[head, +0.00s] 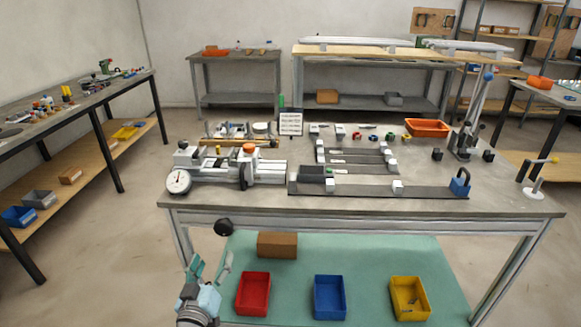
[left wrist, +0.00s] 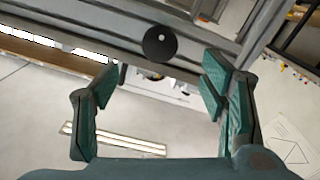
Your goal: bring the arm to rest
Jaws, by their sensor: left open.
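My left gripper (head: 211,268) is low at the front left of the workbench, below the level of its top. Its fingers are apart with nothing between them. In the left wrist view the open gripper (left wrist: 158,88) shows its green finger pads spread wide. A black round knob (head: 223,227) is just beyond the fingers near the bench's front edge; it also shows in the left wrist view (left wrist: 160,44), apart from the fingers. My right gripper is not in view.
The workbench (head: 400,207) carries a frame jig (head: 375,191), a dial-gauge fixture (head: 178,181) and an orange bin (head: 427,128). Below are red (head: 253,293), blue (head: 329,297) and yellow (head: 409,297) bins and a brown box (head: 277,245). Floor left of the bench is clear.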

